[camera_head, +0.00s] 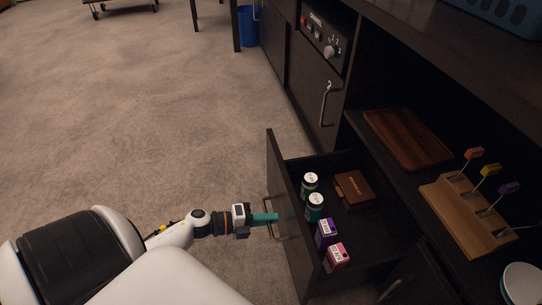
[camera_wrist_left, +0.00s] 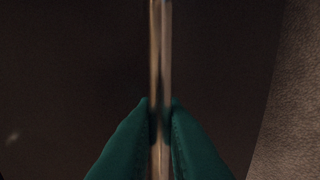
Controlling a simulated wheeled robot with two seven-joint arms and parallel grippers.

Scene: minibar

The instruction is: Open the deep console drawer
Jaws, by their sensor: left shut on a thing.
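The deep console drawer (camera_head: 286,212) is dark and stands pulled out from the console, with its inside showing. It holds two small jars (camera_head: 310,183), a brown wooden box (camera_head: 354,189), a purple box (camera_head: 326,232) and a pink box (camera_head: 337,256). My left gripper (camera_head: 270,218) is at the drawer's front, its teal fingers shut on the metal drawer handle (camera_head: 269,206). In the left wrist view the handle (camera_wrist_left: 160,60) runs as an upright bar between the two fingertips (camera_wrist_left: 160,112). My right gripper is not in view.
The console top above the drawer carries a wooden board (camera_head: 407,138) and a wooden holder (camera_head: 466,215) with coloured-tag picks. A white bowl (camera_head: 522,284) is at the lower right. A closed cabinet door with a handle (camera_head: 326,103) is beyond the drawer. Carpet floor (camera_head: 170,120) is clear at left.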

